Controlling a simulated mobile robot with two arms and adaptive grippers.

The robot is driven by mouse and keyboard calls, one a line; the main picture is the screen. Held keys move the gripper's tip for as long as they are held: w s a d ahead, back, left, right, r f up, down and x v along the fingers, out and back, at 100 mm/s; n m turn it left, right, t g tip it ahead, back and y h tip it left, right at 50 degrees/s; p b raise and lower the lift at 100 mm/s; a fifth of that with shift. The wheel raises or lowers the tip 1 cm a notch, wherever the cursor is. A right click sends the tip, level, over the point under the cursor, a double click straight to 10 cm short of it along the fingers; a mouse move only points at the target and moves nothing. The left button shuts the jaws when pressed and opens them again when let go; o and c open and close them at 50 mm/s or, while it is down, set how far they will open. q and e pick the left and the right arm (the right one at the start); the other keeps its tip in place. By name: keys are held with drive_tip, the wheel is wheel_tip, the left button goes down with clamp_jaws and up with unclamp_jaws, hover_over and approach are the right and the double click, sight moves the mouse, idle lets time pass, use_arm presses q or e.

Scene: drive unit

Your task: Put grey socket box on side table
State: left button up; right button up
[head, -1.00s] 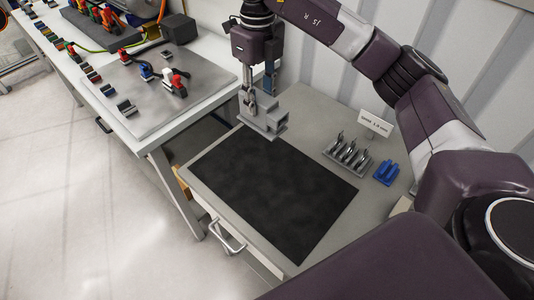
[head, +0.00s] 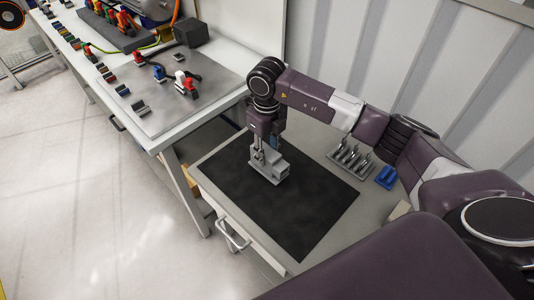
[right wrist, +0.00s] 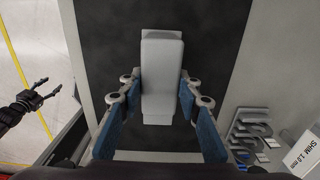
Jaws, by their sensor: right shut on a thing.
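The grey socket box (head: 270,168) is in the grip of my right gripper (head: 260,150), over the far left part of the black mat on the grey side table (head: 372,212). I cannot tell whether its underside touches the mat. In the right wrist view the box (right wrist: 162,62) lies between the two blue-padded fingers of the right gripper (right wrist: 160,92), which are closed on its sides. My left gripper (right wrist: 44,92) shows at the left of that view, fingers apart and empty, off the table over the floor.
A metal rack (head: 350,159) with several upright pieces and a blue holder (head: 386,177) stand at the table's right. A workbench (head: 205,110) with connectors adjoins on the left. The rest of the black mat (head: 300,215) is clear. A drawer handle (head: 232,235) juts from the front.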

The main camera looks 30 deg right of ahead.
drive_tip(key=shift+f, duration=0.8)
use_arm(q)
drive_tip(key=shift+s+a+r, duration=0.1)
drive_tip(key=shift+s+a, duration=0.1)
drive_tip(key=shift+s, duration=0.25)
drive_tip(key=shift+s+a+r, duration=0.1)
drive_tip(key=shift+s+a, duration=0.1)
drive_tip(key=shift+s, duration=0.25)
use_arm(e)
drive_tip(key=shift+f, duration=0.2)
drive_tip(key=o, duration=1.3)
use_arm(q)
drive_tip(key=shift+w+f, duration=0.1)
drive_tip(key=shift+w, duration=0.4)
use_arm(e)
drive_tip(key=shift+r, duration=0.15)
